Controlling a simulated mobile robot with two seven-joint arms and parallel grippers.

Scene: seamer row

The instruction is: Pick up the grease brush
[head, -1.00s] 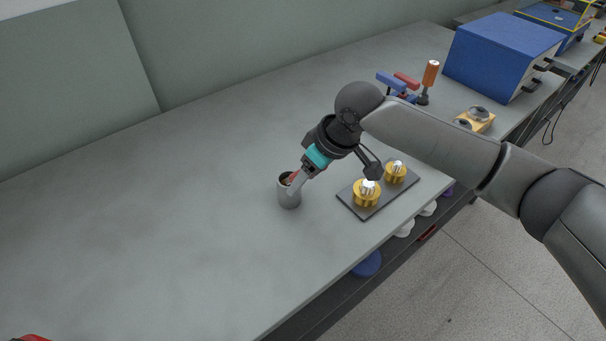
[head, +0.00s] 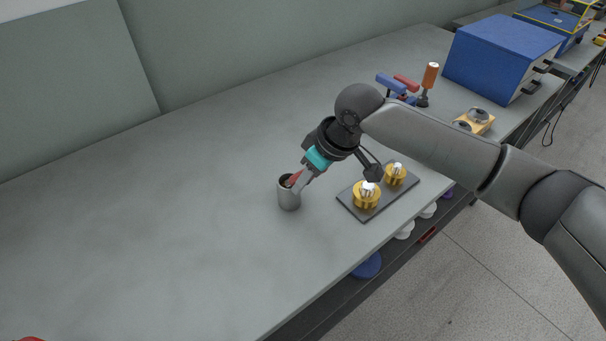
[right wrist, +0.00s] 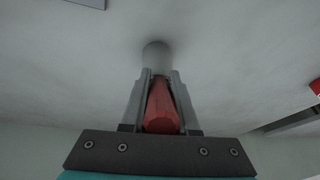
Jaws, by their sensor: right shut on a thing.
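The grease brush shows as a red handle (right wrist: 161,108) between the fingers in the right wrist view; a bit of its red also shows in the head view (head: 293,180). My right gripper (head: 299,183) is shut on this handle, at the mouth of a grey metal cup (head: 289,197). The cup also shows beyond the fingertips in the right wrist view (right wrist: 156,53). The brush's lower end is hidden; I cannot tell how much of it is inside the cup. My left gripper is not in view.
A dark tray (head: 366,213) with yellow parts lies right of the cup. Farther right are an orange-handled tool (head: 430,76), a yellow block (head: 482,119) and a blue box (head: 500,55). The bench is clear left of the cup.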

